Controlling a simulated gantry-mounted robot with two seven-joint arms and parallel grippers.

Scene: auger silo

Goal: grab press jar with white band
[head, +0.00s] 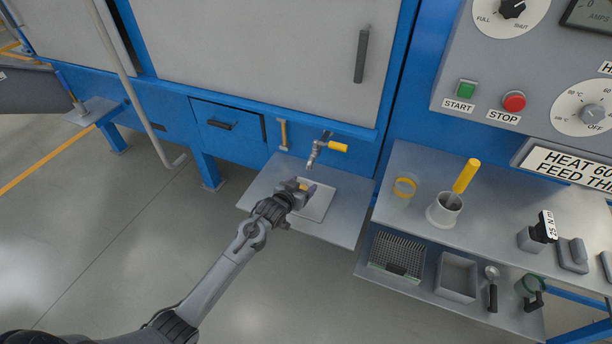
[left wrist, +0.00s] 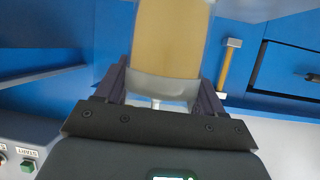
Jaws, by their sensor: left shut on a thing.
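My left gripper (head: 303,188) is over the small shelf below the tap. It is shut on a jar, which shows in the left wrist view (left wrist: 170,45) as a see-through cylinder with amber content between the two fingers. A pale strip crosses the jar at the finger end; I cannot tell if it is a white band or bare glass. In the head view the gripper hides most of this jar. A second, clear jar with a yellow band (head: 404,188) stands on the right bench. My right gripper is not in view.
The tap with a yellow handle (head: 338,147) sticks out just above the gripper. A pale square plate (head: 318,205) lies on the small shelf (head: 345,222). A cup with a yellow-handled tool (head: 444,211) stands on the right bench. The floor at left is clear.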

